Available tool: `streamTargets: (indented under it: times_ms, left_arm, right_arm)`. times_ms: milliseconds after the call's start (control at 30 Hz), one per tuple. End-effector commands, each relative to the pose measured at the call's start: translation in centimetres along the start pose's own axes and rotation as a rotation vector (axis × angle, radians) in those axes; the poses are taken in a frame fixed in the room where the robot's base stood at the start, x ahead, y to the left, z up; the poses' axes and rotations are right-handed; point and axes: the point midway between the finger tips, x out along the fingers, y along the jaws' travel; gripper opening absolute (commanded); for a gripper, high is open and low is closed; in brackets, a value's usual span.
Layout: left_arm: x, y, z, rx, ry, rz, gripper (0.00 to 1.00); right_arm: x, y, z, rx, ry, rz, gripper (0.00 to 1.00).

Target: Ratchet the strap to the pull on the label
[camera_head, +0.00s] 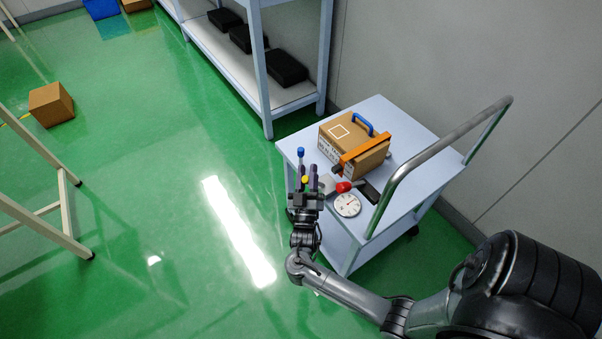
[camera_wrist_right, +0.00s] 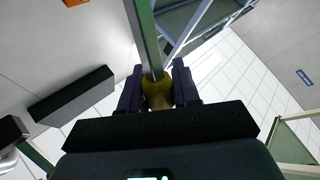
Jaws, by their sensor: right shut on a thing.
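A cardboard box (camera_head: 340,131) stands on a pale blue cart with an orange strap (camera_head: 366,149) across it. Its front face has a printed label (camera_head: 327,146), too small to read. Beside the box are a round dial gauge (camera_head: 347,204) and a red-ended part (camera_head: 343,187). My right gripper (camera_head: 305,181) is at the cart's left edge, shut on a yellow knob (camera_head: 305,179). The right wrist view shows the yellow knob (camera_wrist_right: 157,92) between the two dark fingers. A blue-tipped post (camera_head: 300,153) rises just behind the gripper. The ratchet is partly hidden by the gripper. My left gripper is out of view.
The cart's metal push handle (camera_head: 430,145) arches over its right side. A black flat item (camera_head: 370,191) lies near the gauge. A shelf (camera_head: 225,55) with black cases stands behind.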

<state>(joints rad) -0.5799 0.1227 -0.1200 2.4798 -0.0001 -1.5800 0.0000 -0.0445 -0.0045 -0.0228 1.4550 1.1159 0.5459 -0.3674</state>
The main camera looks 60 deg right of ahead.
Motion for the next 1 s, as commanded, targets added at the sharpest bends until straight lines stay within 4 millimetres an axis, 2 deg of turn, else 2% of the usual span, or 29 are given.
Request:
streamTargets:
  times_ms: [300, 333, 467, 800, 1000]
  left_arm:
    - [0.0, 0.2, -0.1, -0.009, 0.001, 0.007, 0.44]
    - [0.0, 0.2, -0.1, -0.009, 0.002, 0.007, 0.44]
    - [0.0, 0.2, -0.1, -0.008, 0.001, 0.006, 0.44]
    - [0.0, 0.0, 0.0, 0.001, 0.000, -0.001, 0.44]
    - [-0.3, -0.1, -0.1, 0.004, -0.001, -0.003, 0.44]
  right_arm:
    - [0.0, 0.0, 0.0, 0.000, 0.001, 0.001, 0.00]
    - [0.0, 0.0, 0.0, 0.000, 0.000, 0.001, 0.33]
    - [0.0, 0.0, 0.0, 0.000, 0.000, 0.001, 0.53]
    - [-0.2, 0.0, 0.0, 0.000, -0.001, 0.000, 0.53]
    - [-2.0, 0.0, 0.0, 0.000, -0.003, -0.002, 0.53]
